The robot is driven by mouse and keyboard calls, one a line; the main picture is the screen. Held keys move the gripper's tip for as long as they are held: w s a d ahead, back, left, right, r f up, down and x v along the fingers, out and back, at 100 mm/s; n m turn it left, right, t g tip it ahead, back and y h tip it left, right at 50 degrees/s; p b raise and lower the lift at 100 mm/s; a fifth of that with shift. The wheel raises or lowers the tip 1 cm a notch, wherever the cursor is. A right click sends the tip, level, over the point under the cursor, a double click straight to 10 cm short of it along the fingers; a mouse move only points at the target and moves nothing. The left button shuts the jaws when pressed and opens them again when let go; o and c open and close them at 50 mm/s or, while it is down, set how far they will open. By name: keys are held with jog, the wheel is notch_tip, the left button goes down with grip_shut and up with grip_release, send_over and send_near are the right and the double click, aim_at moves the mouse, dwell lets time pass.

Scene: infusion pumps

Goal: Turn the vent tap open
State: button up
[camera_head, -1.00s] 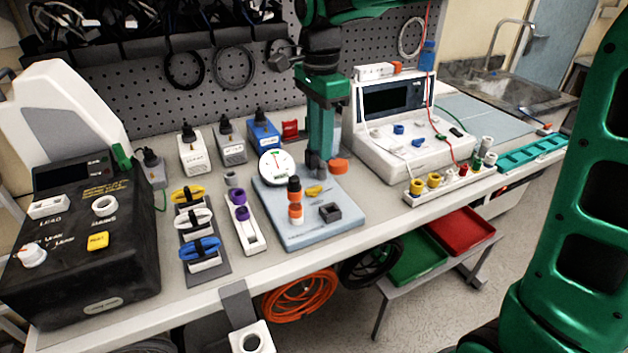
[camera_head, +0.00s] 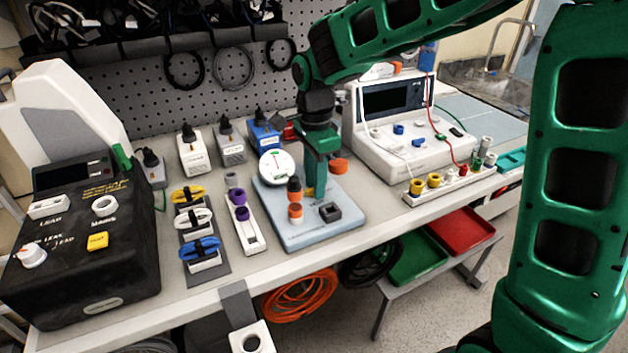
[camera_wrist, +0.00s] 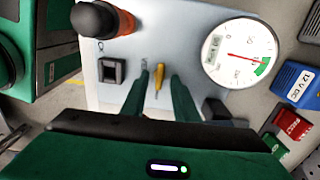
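The vent tap appears to be the small yellow lever (camera_wrist: 159,80) on the pale blue board (camera_head: 272,208). In the head view only a bit of the yellow lever (camera_head: 308,193) shows beside my gripper. My gripper (camera_wrist: 160,82) points down over the board, its two green fingers apart with the lever in the gap between them. A clear gap shows on each side of the lever. In the head view my gripper (camera_head: 317,190) hides part of the board. A round white gauge (camera_wrist: 240,50) with a red needle and green zone stands beside the lever.
A black-and-orange bottle-shaped part (camera_head: 295,200) and a dark square block (camera_head: 330,212) stand close to my gripper on the board. An orange cap (camera_head: 337,166) is just behind it. A white bench instrument (camera_head: 400,150) stands to the right, a purple-ringed holder (camera_head: 245,222) to the left.

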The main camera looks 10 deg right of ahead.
jog(key=shift+c, duration=0.6)
grip_shut()
jog(key=shift+n, duration=0.3)
jog(key=n, duration=0.4)
jog(key=shift+w+a+n, duration=0.1)
jog(key=shift+w+n, duration=0.05)
jog(key=shift+n, duration=0.15)
jog(key=n, duration=0.4)
jog(key=shift+n, duration=0.3)
jog(key=shift+w+r, duration=0.1)
